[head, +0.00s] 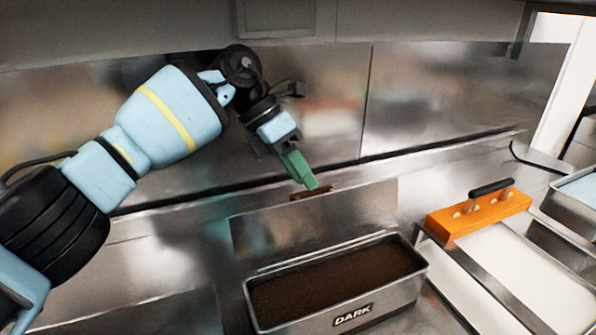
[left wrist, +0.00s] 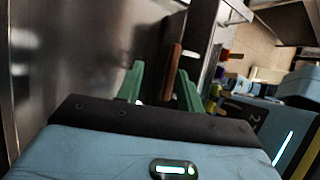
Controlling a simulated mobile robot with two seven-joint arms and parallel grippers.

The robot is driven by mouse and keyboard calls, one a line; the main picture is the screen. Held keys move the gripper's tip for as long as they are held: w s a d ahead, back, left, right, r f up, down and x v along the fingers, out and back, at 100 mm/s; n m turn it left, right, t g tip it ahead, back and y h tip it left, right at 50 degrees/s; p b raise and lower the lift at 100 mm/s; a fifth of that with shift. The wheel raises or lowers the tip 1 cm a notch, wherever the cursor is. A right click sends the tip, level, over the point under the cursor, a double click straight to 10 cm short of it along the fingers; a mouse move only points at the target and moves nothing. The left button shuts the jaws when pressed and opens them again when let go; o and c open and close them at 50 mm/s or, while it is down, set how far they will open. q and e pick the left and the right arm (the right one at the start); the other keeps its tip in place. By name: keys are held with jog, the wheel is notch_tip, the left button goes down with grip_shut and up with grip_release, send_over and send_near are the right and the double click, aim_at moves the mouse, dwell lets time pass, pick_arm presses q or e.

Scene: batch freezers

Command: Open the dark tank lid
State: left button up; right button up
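The dark tank (head: 413,284) is a metal tub labelled DARK in the lower middle of the head view, with dark brown contents exposed. Its metal lid (head: 350,212) stands raised behind the opening. A brown handle (head: 322,191) sits at the lid's upper edge. My left gripper (head: 309,183) is at this handle, its green fingers pointing down to it. In the left wrist view, the brown handle (left wrist: 171,68) shows between the two spread fingers of my left gripper (left wrist: 160,85), nearer the right finger. Contact cannot be told. My right gripper is not in view.
An orange block with a black handle (head: 480,212) sits to the right, by a tank with white contents (head: 520,270). Another metal container (head: 575,195) stands at the far right. A steel back wall (head: 430,100) rises close behind my left gripper.

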pick_arm(q)
jog(key=v, duration=0.7)
jog(key=shift+a+r+b, duration=0.25)
jog(key=shift+r+b, duration=0.05)
